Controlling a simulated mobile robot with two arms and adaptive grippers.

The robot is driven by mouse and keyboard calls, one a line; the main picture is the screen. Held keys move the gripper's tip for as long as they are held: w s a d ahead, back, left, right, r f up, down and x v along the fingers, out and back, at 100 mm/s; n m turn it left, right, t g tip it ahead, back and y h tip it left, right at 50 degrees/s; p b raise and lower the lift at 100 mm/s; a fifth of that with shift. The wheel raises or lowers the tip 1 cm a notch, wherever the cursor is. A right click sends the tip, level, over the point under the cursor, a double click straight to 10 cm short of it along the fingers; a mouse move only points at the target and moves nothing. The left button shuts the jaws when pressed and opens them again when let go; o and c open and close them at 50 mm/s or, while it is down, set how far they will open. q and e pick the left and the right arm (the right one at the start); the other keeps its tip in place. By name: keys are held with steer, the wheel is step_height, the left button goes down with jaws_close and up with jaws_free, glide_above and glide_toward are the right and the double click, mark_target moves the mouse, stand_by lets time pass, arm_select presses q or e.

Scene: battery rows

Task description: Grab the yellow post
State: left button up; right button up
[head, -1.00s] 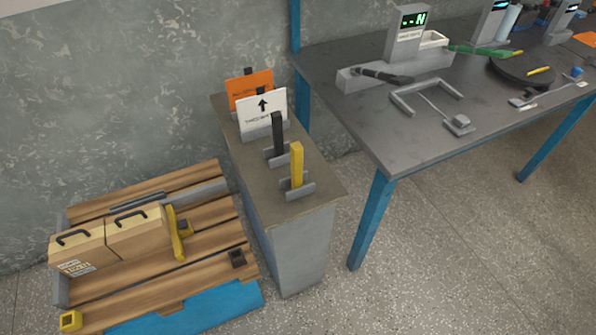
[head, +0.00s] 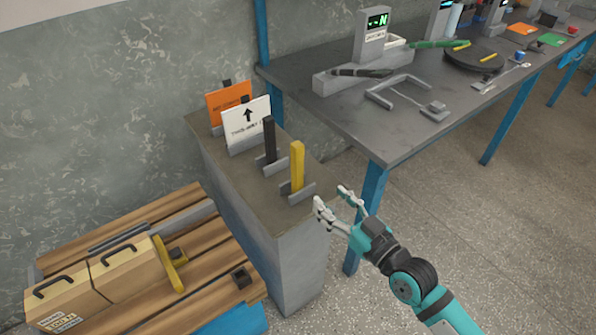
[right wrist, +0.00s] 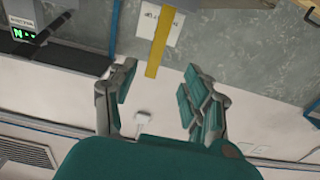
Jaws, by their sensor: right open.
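The yellow post (head: 297,165) stands upright in a grey holder on the near end of the grey stand. My right gripper (head: 331,198) is open and empty, just right of the post and slightly lower in the head view, apart from it. In the right wrist view the yellow post (right wrist: 157,50) shows beyond the open fingers (right wrist: 160,78), roughly in line with the gap between them. My left gripper is not in view.
A black post (head: 269,140) stands just behind the yellow one, with a white arrow sign (head: 246,125) and an orange sign (head: 228,98) farther back. The grey table (head: 400,135) is on the right. A wooden pallet (head: 205,278) with cases lies at lower left.

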mark_target(300, 169)
steer(key=x, duration=0.7)
steer(key=shift+w+a, duration=0.1)
steer(key=x, duration=0.6)
steer(key=shift+w+f, duration=0.2)
steer(key=shift+w, duration=0.15)
jaws_close()
